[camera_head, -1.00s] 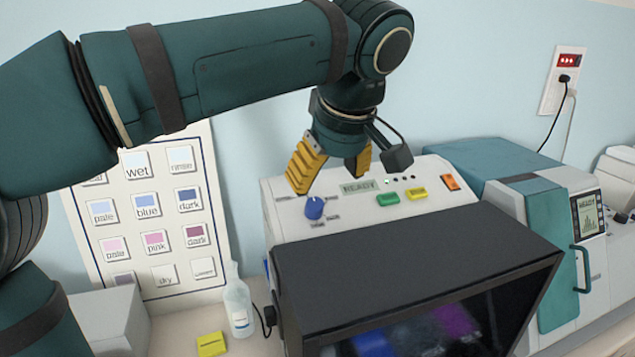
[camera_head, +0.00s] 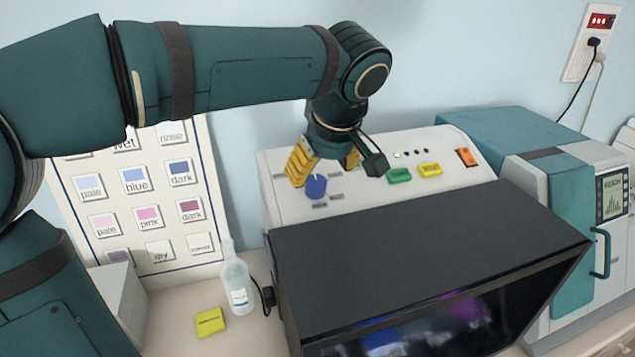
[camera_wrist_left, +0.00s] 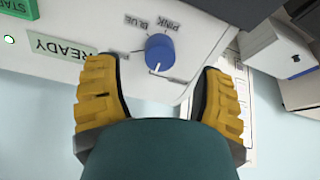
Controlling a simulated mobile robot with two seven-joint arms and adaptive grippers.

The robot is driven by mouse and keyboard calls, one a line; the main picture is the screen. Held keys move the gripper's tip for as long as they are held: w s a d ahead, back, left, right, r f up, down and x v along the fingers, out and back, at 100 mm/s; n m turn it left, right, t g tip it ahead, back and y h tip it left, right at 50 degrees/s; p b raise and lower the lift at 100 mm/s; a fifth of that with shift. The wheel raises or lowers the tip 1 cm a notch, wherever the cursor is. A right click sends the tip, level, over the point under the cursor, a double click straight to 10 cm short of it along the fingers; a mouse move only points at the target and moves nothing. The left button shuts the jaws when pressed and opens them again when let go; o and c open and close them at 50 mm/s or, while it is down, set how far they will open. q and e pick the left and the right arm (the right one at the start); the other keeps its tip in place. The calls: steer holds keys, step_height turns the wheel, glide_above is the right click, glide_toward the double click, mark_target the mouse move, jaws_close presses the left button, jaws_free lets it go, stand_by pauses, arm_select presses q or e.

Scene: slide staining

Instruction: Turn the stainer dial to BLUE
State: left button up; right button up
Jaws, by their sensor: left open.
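The stainer (camera_head: 285,215) is a white machine with a sloped front panel. Its blue round dial (camera_head: 316,186) sits at the panel's left, with small labels around it. In the left wrist view the dial (camera_wrist_left: 160,52) shows beside the BLUE and PINK labels; a short white line lies at its lower edge, but I cannot tell which setting it marks. My left gripper (camera_head: 325,172) is open, its yellow fingers pointing at the panel close to the dial. In the left wrist view the fingers (camera_wrist_left: 158,74) stand apart on either side of the dial, with gaps.
A dark-topped box with a glossy front (camera_head: 420,255) stands before the panel. Green (camera_head: 398,175), yellow (camera_head: 429,169) and orange (camera_head: 466,157) buttons are right of the dial.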

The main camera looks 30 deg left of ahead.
mark_target(318, 182)
arm_select(q)
steer(key=shift+x, duration=2.3)
jaws_close()
